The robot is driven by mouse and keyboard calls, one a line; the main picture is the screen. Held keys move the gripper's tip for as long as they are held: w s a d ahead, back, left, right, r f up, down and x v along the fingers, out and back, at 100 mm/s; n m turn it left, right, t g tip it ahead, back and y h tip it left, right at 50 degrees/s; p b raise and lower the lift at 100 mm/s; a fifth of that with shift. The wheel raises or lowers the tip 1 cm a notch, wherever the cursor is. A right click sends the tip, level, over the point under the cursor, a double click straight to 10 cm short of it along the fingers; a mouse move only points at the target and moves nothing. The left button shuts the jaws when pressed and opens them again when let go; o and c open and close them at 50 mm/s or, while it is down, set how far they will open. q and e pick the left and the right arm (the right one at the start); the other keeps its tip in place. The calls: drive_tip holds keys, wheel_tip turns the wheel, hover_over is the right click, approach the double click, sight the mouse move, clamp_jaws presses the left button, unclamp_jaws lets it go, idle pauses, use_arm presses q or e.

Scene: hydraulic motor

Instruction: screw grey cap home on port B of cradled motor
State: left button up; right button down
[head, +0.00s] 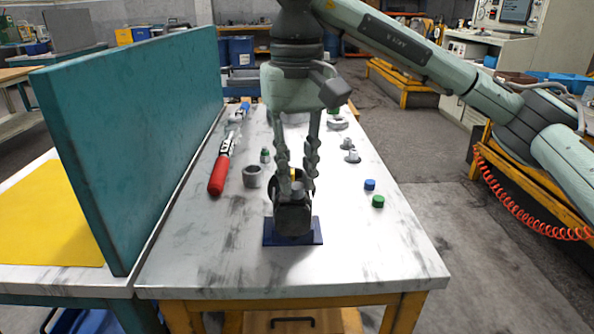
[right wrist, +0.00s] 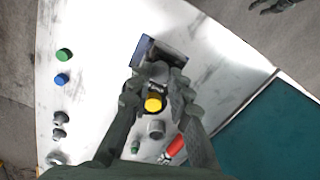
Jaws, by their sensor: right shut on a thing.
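The dark motor (head: 293,220) sits on a blue cradle base (head: 317,238) near the front middle of the table. It also shows in the right wrist view, where the blue base (right wrist: 142,48) is partly covered. My right gripper (head: 296,183) points down at the motor's top and is shut on the grey cap (head: 298,188). In the right wrist view the cap (right wrist: 158,72) shows between the fingertips (right wrist: 159,85). The fingers and cap hide port B, so I cannot tell how the cap sits on it. A yellow cap (right wrist: 153,105) shows on the motor. A dark gripper, likely my left (right wrist: 272,5), shows at the top edge.
A blue cap (head: 370,185) and a green cap (head: 378,201) lie right of the motor, with grey fittings (head: 352,156) behind. A grey cup (head: 252,177) and a red-handled tool (head: 218,175) lie left. A teal panel (head: 140,140) walls the left side. The front right table is clear.

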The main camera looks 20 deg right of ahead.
drive_tip(key=shift+m, duration=0.3)
drive_tip(key=m, duration=0.4)
drive_tip(key=shift+m, duration=0.3)
drive_tip(key=c, duration=1.6)
unclamp_jaws()
drive_tip(key=shift+c, duration=0.2)
drive_tip(key=n, duration=0.4)
drive_tip(key=shift+n, duration=0.3)
drive_tip(key=n, duration=0.5)
drive_tip(key=shift+n, duration=0.4)
